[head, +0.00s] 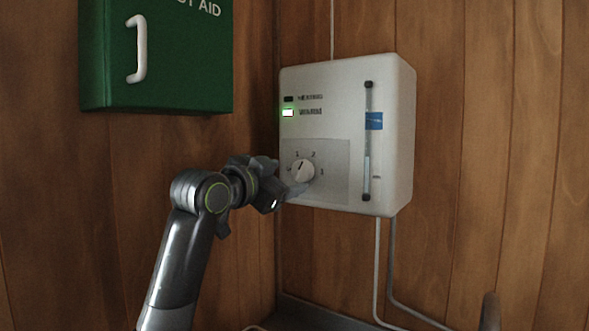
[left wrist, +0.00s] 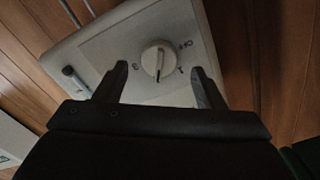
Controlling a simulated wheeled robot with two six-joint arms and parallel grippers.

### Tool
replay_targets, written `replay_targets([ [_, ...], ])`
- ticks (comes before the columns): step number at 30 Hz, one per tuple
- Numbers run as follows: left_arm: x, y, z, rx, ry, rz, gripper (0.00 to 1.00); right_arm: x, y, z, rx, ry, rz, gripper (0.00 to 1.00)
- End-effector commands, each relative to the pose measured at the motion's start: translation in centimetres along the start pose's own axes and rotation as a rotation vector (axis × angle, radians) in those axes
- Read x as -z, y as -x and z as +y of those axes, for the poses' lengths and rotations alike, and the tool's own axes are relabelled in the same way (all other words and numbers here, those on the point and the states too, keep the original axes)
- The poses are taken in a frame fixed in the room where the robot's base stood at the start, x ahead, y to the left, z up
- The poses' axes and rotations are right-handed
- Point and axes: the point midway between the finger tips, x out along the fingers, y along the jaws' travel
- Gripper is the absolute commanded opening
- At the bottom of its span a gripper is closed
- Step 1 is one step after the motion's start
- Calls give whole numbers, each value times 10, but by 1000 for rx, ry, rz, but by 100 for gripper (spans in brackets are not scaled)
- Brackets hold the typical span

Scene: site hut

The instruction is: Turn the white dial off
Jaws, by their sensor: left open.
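The white dial (head: 302,170) is on the front of a white wall box (head: 335,90), on a grey panel marked with numbers around it. The fingers appear apart from the dial. The right gripper is not in view.
A green first aid box (head: 160,60) with a white handle hangs on the left wall. A green lamp (head: 288,113) is lit on the white box. A thermometer-like strip (head: 367,140) is at its right. Pipes (head: 392,270) run down below it.

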Motion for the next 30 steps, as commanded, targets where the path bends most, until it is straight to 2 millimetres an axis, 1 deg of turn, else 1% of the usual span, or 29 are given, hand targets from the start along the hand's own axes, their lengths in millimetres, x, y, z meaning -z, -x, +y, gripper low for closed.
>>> replay_targets([
  [1, 2, -9, 0, -2, 3, -2, 63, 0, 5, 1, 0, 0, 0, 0],
  [3, 2, -18, 0, -2, 1, -2, 63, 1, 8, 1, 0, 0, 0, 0],
  [9, 0, -36, 0, -1, 2, -1, 63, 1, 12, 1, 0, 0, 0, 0],
  [15, 0, -42, 0, 0, 0, -1, 63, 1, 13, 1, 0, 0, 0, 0],
  [21, 0, -42, 0, 0, 0, 0, 63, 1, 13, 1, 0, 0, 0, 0],
  [22, 0, -42, 0, 0, 0, 0, 62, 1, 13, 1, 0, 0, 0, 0],
  [23, 0, -42, 0, 0, 0, 0, 58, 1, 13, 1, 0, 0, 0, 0],
  [30, 0, -42, 0, 0, 0, 0, 27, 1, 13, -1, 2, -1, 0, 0],
])
